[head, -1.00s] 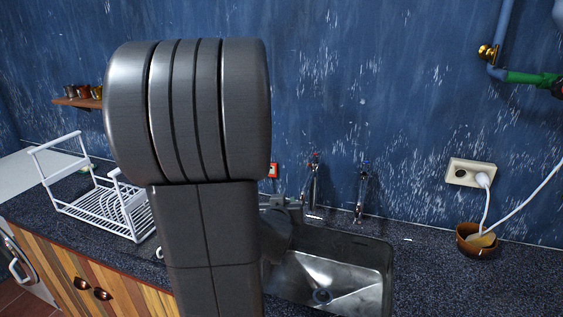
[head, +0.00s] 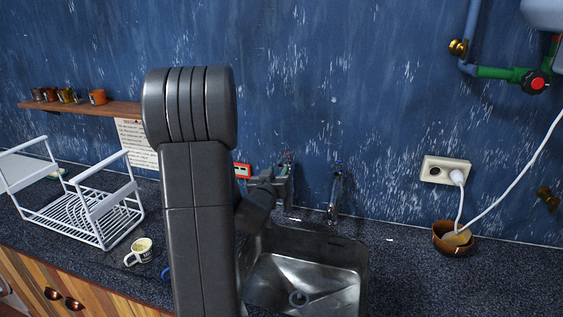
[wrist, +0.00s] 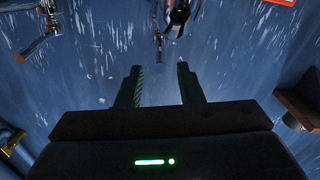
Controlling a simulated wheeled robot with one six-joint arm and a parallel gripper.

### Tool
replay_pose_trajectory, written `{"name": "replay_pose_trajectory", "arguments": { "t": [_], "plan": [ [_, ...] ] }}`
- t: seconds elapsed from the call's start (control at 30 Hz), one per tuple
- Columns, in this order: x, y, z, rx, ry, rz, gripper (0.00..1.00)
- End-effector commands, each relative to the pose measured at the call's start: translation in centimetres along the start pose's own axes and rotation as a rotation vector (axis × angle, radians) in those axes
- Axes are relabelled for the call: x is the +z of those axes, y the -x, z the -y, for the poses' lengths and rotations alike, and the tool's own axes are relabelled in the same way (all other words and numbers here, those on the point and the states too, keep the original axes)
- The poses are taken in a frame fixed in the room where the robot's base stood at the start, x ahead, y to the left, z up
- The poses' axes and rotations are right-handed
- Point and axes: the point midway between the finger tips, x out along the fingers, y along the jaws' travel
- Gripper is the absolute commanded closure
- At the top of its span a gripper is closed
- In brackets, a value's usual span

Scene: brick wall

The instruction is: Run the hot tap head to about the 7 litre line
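The left tap (head: 286,180), with a reddish and green top, stands at the wall behind the sink (head: 350,283). The right tap (head: 335,195) has a bluish top. My gripper (head: 268,188) is beside the left tap, partly hidden behind my arm; whether it touches the tap cannot be told. In the wrist view my gripper (wrist: 160,78) is open, with nothing between its fingers. A dark tap part with a green spot (wrist: 179,14) shows beyond the fingertips, and another tap (wrist: 42,35) is at upper left. No water stream is visible. No litre line can be made out.
A red-framed panel (head: 242,170) is on the wall left of the taps, unreadable. A white dish rack (head: 90,210) and a mug (head: 140,251) stand left. A brown bowl (head: 453,240) and a socket (head: 446,170) are right. A shelf (head: 85,107) holds cups.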

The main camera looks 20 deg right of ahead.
Motion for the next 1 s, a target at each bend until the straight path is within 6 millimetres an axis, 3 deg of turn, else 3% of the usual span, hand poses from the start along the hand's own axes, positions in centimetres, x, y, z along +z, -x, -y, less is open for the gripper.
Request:
{"name": "replay_pose_trajectory", "arguments": {
  "t": [0.1,0.3,0.7,0.73,0.9,1.0],
  "plan": [
    [-0.1,-2.1,-0.1,0.002,0.0,0.003,0.66],
    [-0.1,-4.4,0.0,0.001,0.001,0.001,0.66],
    [0.0,-5.1,0.0,0.0,0.0,0.001,0.66],
    [0.0,-5.1,0.0,0.0,0.0,0.001,0.68],
    [0.0,-5.1,0.0,0.0,0.0,0.001,1.0],
    [0.0,-5.1,0.0,0.0,0.0,0.001,1.0]
  ]
}}
